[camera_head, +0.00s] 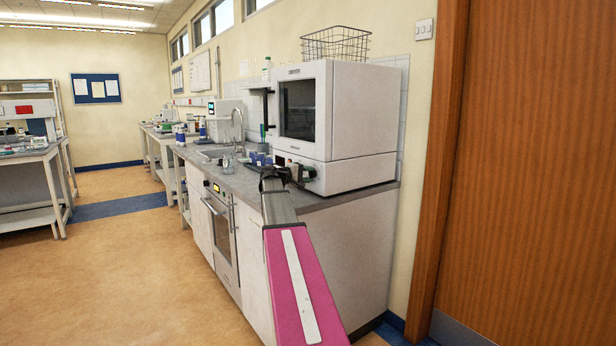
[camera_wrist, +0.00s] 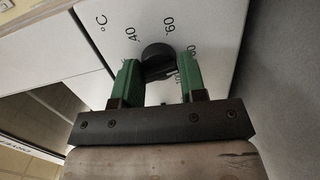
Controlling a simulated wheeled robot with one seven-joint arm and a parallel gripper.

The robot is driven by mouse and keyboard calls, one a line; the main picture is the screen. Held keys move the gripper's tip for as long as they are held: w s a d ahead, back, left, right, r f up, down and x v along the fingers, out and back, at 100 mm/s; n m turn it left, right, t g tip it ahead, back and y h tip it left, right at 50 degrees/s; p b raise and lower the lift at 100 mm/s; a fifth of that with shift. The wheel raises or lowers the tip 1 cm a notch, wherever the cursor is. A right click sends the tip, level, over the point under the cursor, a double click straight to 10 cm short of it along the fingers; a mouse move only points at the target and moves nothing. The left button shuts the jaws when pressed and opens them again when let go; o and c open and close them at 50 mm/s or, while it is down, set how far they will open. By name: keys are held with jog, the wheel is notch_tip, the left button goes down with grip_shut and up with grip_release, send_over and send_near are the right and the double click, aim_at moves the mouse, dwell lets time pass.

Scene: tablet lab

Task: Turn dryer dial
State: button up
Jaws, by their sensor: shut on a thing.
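The dryer (camera_head: 338,120) is a white box with a dark window, standing on the grey counter at the right in the head view. Its black round dial (camera_wrist: 157,58) sits on a white front panel marked °C, with 40 and 60 readable beside it. My gripper (camera_wrist: 161,72) has green fingers on both sides of the dial and is shut on it. In the head view my gripper (camera_head: 306,172) is at the dryer's lower front panel, and it largely hides the dial there. The dial's pointer is not clear.
A wire basket (camera_head: 336,43) stands on top of the dryer. A wooden door (camera_head: 520,150) is at the right. The floor (camera_head: 130,265) at left is clear.

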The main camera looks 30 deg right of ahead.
jog(key=shift+r+m, duration=0.15)
jog(key=shift+m, duration=0.45)
jog(key=o, duration=0.9)
jog(key=a, duration=0.7)
jog(key=a+r, duration=0.1)
jog(key=a, duration=0.2)
jog(key=shift+a, duration=0.35)
jog(key=shift+f, duration=0.1)
